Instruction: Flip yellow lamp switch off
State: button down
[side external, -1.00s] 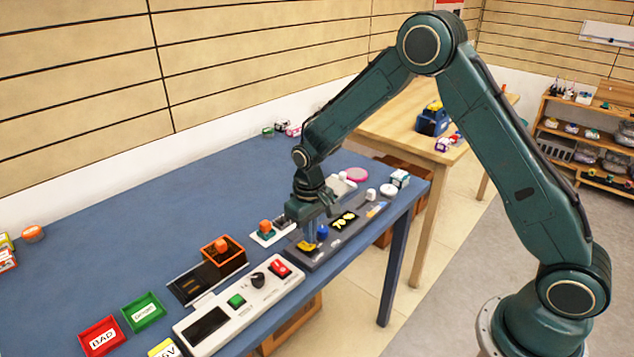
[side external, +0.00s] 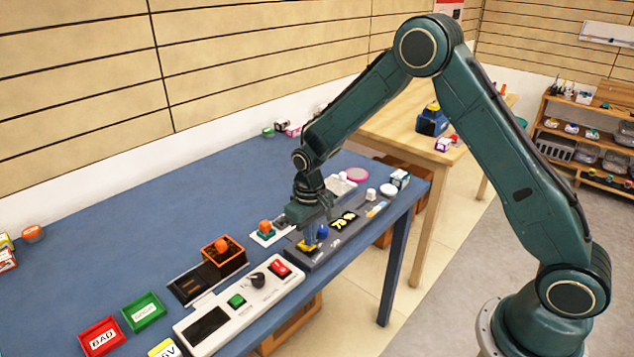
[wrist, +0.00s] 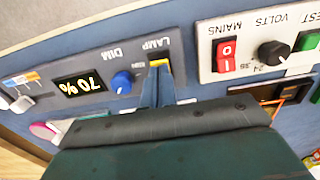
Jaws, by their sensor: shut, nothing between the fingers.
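The yellow lamp switch (side external: 306,246) is on the left end of the dark grey lamp panel (side external: 345,233) in the side view. In the wrist view the yellow switch (wrist: 158,63) shows just beyond my fingertips, under the upside-down LAMP label. My gripper (side external: 309,237) is shut and empty, pointing down at the switch. Its fingertips (wrist: 158,74) overlap the near part of the switch in the wrist view, and I cannot tell whether they touch it. The fingers hide part of the switch, so its position is unclear.
A white panel (side external: 240,305) with a red MAINS switch (side external: 279,269) and black knob (side external: 257,279) is nearby. An orange button (side external: 265,227) stands behind the lamp panel.

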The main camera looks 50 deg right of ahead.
jog(key=shift+f, duration=0.65)
dwell(0.5)
jog(key=shift+r, duration=3.55)
jog(key=shift+r, duration=0.1)
